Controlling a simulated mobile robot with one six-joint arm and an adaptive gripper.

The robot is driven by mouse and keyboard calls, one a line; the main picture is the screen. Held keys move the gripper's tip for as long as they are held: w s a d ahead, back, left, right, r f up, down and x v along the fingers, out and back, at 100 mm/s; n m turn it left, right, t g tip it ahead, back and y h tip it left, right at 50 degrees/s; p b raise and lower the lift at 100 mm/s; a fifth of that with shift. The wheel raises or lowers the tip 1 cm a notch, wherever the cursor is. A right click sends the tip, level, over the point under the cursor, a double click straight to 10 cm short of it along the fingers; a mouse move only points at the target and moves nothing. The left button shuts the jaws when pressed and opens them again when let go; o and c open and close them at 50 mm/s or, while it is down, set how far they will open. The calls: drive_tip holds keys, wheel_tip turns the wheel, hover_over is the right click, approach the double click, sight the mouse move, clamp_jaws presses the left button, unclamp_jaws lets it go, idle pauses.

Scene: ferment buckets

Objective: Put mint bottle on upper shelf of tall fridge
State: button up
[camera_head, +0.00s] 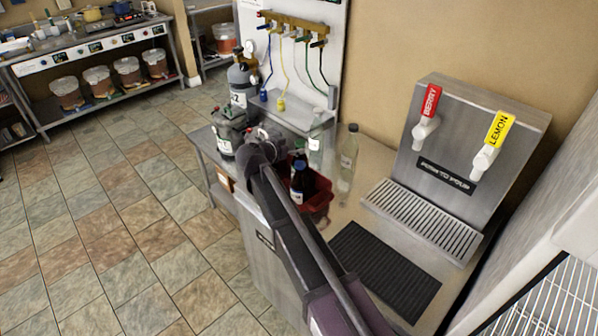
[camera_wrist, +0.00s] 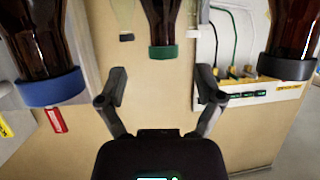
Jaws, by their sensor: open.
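In the wrist view, which looks upside down, a dark brown bottle with a green cap (camera_wrist: 163,51) shows just beyond and between the fingertips of my gripper (camera_wrist: 162,84). I cannot read a mint label on it. My gripper is open and empty, apart from the cap. A blue-capped bottle (camera_wrist: 50,88) is to its left and a black-capped one (camera_wrist: 287,68) to its right. In the head view, dark bottles (camera_head: 302,182) stand in a red crate, partly hidden by my arm. The tall fridge seems to be at the right edge, where wire shelves (camera_head: 556,302) show.
The red crate (camera_head: 318,206) stands on a steel counter. Nearby are a clear bottle (camera_head: 348,158), a spray bottle (camera_head: 317,140), a gas cylinder (camera_head: 241,85) and a tap dispenser (camera_head: 455,150). A black mat (camera_head: 385,270) lies bare in front.

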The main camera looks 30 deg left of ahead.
sight(297, 146)
drive_tip(key=x, duration=0.1)
drive_tip(key=b+x, duration=0.2)
drive_tip(key=x, duration=0.1)
drive_tip(key=shift+a+f, duration=0.3)
drive_tip(key=shift+w+d+f, duration=0.1)
drive_tip(key=shift+w+d, duration=0.05)
drive_tip(key=shift+w, duration=0.35)
clamp_jaws()
